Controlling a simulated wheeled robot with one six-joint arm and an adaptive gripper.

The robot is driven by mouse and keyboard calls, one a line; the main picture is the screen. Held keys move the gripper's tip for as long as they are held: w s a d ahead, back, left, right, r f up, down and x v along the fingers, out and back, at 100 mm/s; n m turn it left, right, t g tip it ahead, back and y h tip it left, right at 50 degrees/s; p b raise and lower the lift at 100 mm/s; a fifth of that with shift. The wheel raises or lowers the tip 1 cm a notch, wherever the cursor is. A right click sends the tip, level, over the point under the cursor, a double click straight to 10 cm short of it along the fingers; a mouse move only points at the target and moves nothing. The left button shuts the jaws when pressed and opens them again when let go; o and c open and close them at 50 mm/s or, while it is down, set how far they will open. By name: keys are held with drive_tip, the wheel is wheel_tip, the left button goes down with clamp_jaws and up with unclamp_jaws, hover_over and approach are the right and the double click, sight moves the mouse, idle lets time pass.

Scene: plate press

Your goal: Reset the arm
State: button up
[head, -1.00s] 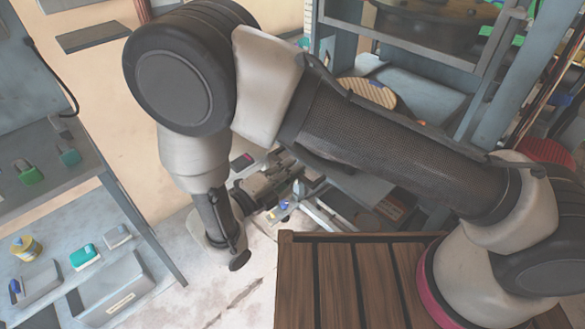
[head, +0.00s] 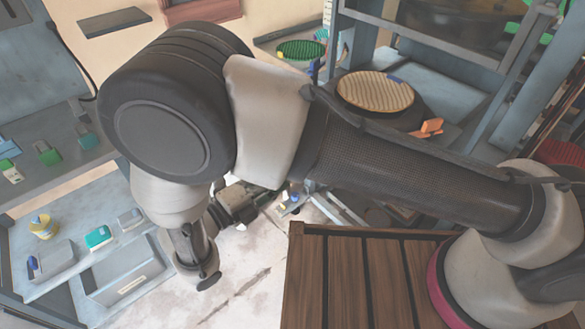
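My arm bends across the middle of the head view, its large dark elbow joint at the upper left. My gripper (head: 238,203) is partly hidden behind the arm's wrist, above the pale floor. Its fingers are too small and covered to tell whether they are open or shut, or whether they hold anything. A round, ribbed tan plate (head: 375,91) rests on a dark round base at the grey-blue press frame (head: 440,82), behind my forearm. An orange handle-like part (head: 428,127) sticks out beside that base.
A slatted wooden surface (head: 345,285) lies below my forearm. Grey shelving (head: 40,180) with small coloured items and bins stands at left. A green round plate (head: 301,49) sits on a shelf at the back. Open floor (head: 235,275) lies between shelving and wood.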

drive_tip(key=v, duration=0.2)
drive_tip(key=shift+s+a, duration=0.2)
idle(0.3)
drive_tip(key=w+d+r+m+g, duration=0.8)
drive_tip(key=w+d+r+m, duration=0.1)
drive_tip(key=d+r+m, duration=0.2)
drive_tip(key=w+d+r+m+g+y, duration=0.1)
drive_tip(key=d+r+m+g+y, duration=0.15)
drive_tip(key=d+r+m, duration=0.45)
drive_tip(key=w+d+r+m+g+y, duration=0.2)
drive_tip(key=d+r+m+g, duration=0.15)
drive_tip(key=d, duration=0.45)
drive_tip(key=s+d+r+m+t+y, duration=0.2)
drive_tip(key=s+d+r+m+y, duration=0.2)
drive_tip(key=s+d+m, duration=0.3)
drive_tip(key=s+d+r+m+t+y, duration=0.3)
drive_tip(key=s+d+m, duration=0.4)
drive_tip(key=d+m, duration=0.6)
drive_tip(key=shift+s+d+r+m+t+y, duration=0.15)
drive_tip(key=shift+s+r+m+t+y, duration=0.3)
drive_tip(key=shift+m, duration=1.3)
